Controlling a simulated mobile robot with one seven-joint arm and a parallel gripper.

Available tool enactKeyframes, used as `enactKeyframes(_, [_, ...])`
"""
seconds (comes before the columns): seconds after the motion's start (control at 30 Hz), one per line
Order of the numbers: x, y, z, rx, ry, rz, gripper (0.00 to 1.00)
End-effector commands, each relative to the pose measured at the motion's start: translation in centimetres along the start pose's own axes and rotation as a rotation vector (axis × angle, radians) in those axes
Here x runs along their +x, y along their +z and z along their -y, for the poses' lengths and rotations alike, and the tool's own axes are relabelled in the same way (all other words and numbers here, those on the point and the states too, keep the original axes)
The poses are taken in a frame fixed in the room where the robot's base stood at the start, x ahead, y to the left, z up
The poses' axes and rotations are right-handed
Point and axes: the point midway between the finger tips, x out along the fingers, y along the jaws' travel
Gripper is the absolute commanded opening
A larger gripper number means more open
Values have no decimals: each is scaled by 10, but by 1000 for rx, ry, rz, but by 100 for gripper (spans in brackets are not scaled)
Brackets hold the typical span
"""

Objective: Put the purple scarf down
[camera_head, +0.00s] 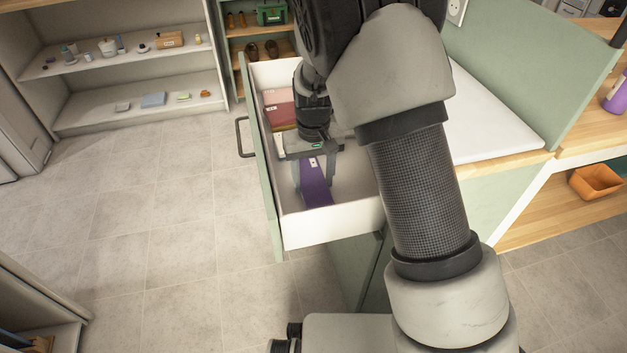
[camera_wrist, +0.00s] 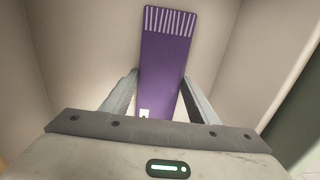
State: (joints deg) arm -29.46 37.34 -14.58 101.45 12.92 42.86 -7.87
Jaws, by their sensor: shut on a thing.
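The purple scarf (camera_head: 316,187) is in the open drawer (camera_head: 331,227), towards its near end. It shows as a flat, folded strip with pale stripes at its far end in the wrist view (camera_wrist: 165,62). My gripper (camera_head: 313,188) reaches down into the drawer and is shut on the scarf. In the wrist view its two fingers (camera_wrist: 157,92) stand on either side of the scarf's near part. Whether the scarf touches the drawer floor is hard to tell.
Folded red and pink cloths (camera_head: 280,112) lie in the drawer's far part. The drawer walls are close around my gripper. A white-topped counter (camera_head: 492,120) stands to the right. Shelves (camera_head: 135,85) with small items are at the back left. The floor (camera_head: 170,220) left of the drawer is clear.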

Motion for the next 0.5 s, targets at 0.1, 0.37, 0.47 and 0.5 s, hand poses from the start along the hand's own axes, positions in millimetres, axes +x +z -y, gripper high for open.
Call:
enactKeyframes(0.1, [0, 0, 0, 1, 0, -1, 32])
enactKeyframes(0.37, [4, 0, 0, 1, 0, 0, 56])
enactKeyframes(0.47, [3, 0, 0, 1, 0, -1, 73])
enactKeyframes(0.5, [3, 0, 0, 1, 0, -1, 73])
